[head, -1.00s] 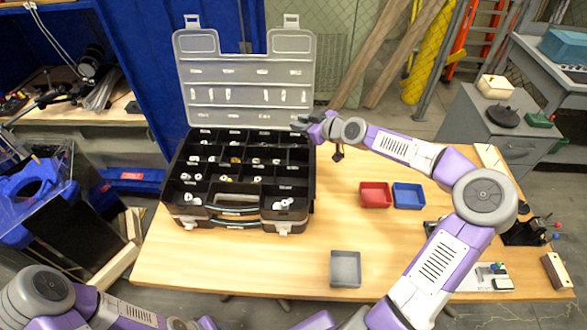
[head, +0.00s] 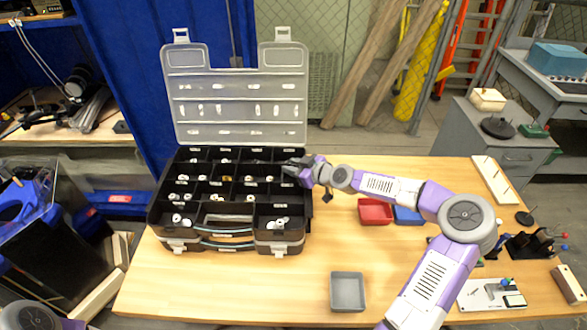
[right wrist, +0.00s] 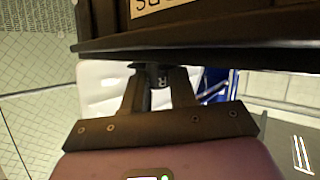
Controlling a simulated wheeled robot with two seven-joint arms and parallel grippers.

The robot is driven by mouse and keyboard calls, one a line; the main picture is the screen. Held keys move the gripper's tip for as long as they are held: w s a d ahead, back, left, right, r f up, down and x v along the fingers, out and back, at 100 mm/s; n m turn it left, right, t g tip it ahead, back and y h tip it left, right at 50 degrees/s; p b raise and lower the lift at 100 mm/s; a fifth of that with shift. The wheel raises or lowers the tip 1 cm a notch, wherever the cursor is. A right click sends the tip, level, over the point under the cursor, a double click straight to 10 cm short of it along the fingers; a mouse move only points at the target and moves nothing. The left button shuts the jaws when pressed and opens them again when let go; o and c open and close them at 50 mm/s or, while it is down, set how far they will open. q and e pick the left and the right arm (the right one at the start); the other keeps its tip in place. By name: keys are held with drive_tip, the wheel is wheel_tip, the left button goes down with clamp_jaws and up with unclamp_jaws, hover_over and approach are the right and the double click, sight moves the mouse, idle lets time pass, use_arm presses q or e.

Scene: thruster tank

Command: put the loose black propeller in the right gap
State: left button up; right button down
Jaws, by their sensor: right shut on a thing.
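My right gripper (head: 293,168) is at the right rear compartments of the open black parts case (head: 235,246). In the right wrist view, the fingers (right wrist: 160,76) are shut on a small dark part (right wrist: 160,70) with a white letter, maybe R. Most of it is hidden by the fingers and a black edge, so I cannot tell if it is the black propeller. No propeller or gap can be made out clearly in the head view. My left gripper is out of view.
The clear lid (head: 240,95) stands open behind the case. A red bin (head: 375,212), a blue bin (head: 408,216) and a grey tray (head: 347,291) are on the table. A black fixture (head: 530,245) and a white board (head: 492,294) are at the right.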

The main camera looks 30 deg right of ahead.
drive_tip(key=shift+r, duration=0.1)
drive_tip(key=shift+f+b, duration=0.45)
drive_tip(key=shift+f, duration=0.2)
drive_tip(key=c, duration=1.2)
unclamp_jaws()
drive_tip(key=shift+o, duration=0.2)
drive_tip(key=shift+r, duration=0.1)
drive_tip(key=shift+r+p, duration=0.4)
drive_tip(key=shift+p, duration=0.05)
drive_tip(key=p+v, duration=0.4)
drive_tip(key=v, duration=0.8)
drive_tip(key=shift+r, duration=0.2)
drive_tip(key=shift+a, duration=0.15)
